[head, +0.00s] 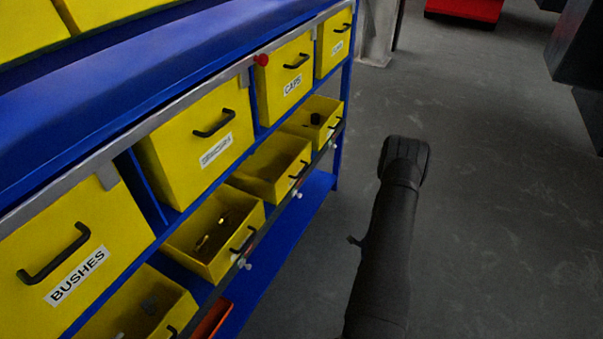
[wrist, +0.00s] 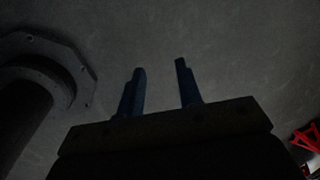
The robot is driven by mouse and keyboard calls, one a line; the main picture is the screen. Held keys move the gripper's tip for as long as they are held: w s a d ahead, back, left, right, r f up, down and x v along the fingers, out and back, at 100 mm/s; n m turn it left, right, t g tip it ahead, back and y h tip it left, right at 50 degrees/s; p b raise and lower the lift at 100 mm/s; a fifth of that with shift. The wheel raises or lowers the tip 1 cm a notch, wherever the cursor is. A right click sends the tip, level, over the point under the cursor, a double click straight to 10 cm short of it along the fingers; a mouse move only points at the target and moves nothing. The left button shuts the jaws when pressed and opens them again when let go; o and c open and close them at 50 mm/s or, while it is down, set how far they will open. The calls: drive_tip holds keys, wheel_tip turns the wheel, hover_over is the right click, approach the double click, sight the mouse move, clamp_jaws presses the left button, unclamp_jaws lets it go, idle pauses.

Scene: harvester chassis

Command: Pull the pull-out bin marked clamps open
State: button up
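Yellow pull-out bins with black handles sit in a blue rack at the left of the head view. The upper row holds a bin marked BUSHES (head: 70,250), a bin with a blurred label (head: 200,145), a bin that seems marked CAPS (head: 285,78) and a far bin (head: 334,42) whose label is too small to read. I cannot make out the word clamps on any of them. These upper bins look closed. My gripper (wrist: 160,66) shows in the wrist view with two blue fingers apart, empty, over bare floor. In the head view its fingers are hidden.
A grey rail with a red knob (head: 261,60) runs along the upper bins' top edge. Lower open-topped bins (head: 215,235) stick out below, with a bar and small knobs in front. Grey floor (head: 490,200) right of the rack is clear around my arm.

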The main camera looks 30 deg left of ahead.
drive_tip(key=w+a+r+n+t+h, duration=0.1)
drive_tip(key=w+a+r+n+t, duration=0.1)
drive_tip(key=w+t, duration=0.4)
drive_tip(key=n+t+y, duration=0.5)
drive_tip(key=n+y, duration=0.1)
drive_tip(key=y, duration=0.8)
approach(302, 171)
drive_tip(key=shift+t, duration=0.3)
drive_tip(key=x, duration=0.6)
drive_tip(key=f+x, duration=0.1)
drive_tip(key=x, duration=0.3)
drive_tip(key=shift+s+a, duration=0.15)
drive_tip(key=shift+a, duration=0.05)
clamp_jaws()
